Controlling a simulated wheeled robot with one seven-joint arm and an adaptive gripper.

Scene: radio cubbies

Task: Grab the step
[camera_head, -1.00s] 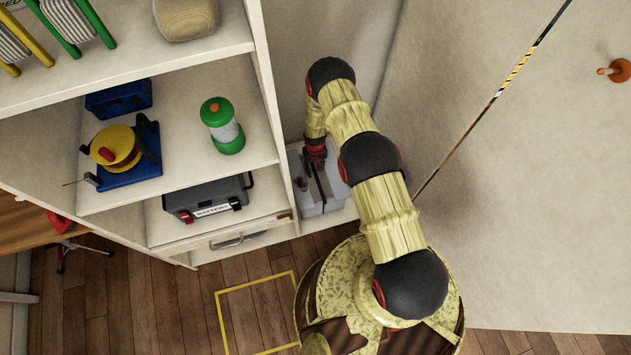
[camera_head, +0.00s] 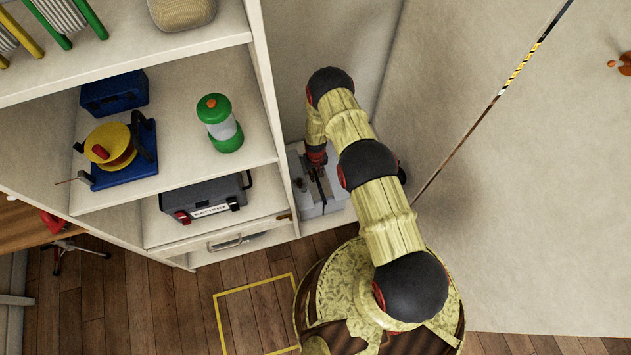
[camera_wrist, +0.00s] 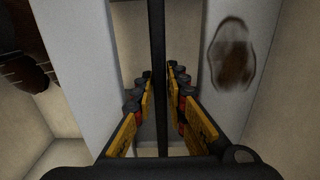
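The step (camera_head: 328,205) is a light grey box-like stool on the floor between the white shelf unit and the wall. A dark bar runs across its top. In the wrist view its pale top (camera_wrist: 226,118) shows a brown smudge on the right, and the dark bar (camera_wrist: 158,60) runs up the middle. My gripper (camera_head: 317,160) is at the step, partly covered by my arm. In the wrist view my gripper (camera_wrist: 159,85) is open, with its yellow-and-black fingers on either side of the bar. Narrow gaps show between fingers and bar.
The white shelf unit (camera_head: 268,85) stands close on the left, holding a green lantern (camera_head: 219,123), a battery box (camera_head: 205,198) and a cable reel (camera_head: 112,148). A pale wall stands on the right. A yellow square outline (camera_head: 220,318) marks open wooden floor.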

